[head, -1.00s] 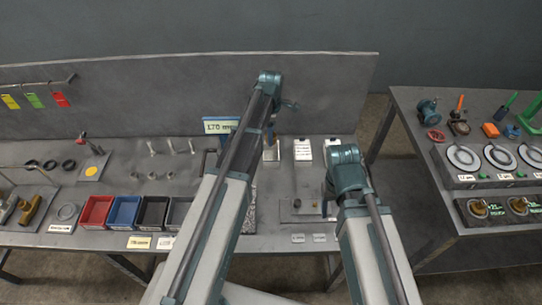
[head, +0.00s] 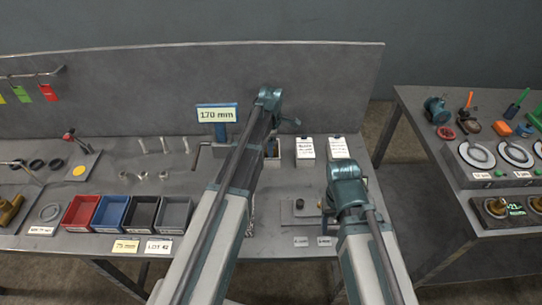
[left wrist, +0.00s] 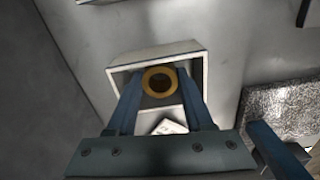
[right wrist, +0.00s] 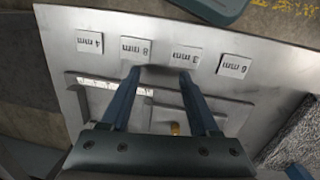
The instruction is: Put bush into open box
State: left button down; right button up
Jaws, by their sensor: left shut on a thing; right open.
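The bush is a brass-coloured ring (left wrist: 160,82) with a dark bore. My left gripper (left wrist: 160,90) is shut on it, one blue finger on each side. In the left wrist view the open box (left wrist: 155,54), with a pale rim, lies beneath the bush. The bush appears within the box's outline, but I cannot tell its height. In the head view the open box (head: 273,160) is partly hidden behind my left arm, and the bush is hidden. My right gripper (right wrist: 160,74) is open and empty over a metal plate with size labels.
Two white labelled boxes (head: 305,150) (head: 338,148) stand right of the open box. A 170 mm sign (head: 217,113) stands behind, to the left. Red (head: 80,212), blue (head: 110,212) and dark bins are farther left. A second table (head: 450,200) is at the right.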

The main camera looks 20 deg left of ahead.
pick_arm(q)
jog(key=shift+f, duration=0.25)
pick_arm(e)
jog(key=shift+f, duration=0.25)
pick_arm(q)
jog(key=shift+f, duration=0.2)
pick_arm(e)
jog(key=shift+f, duration=0.2)
pick_arm(q)
jog(key=c, duration=0.6)
grip_release()
jog(key=shift+r, duration=0.2)
pick_arm(e)
jog(key=shift+r, duration=0.15)
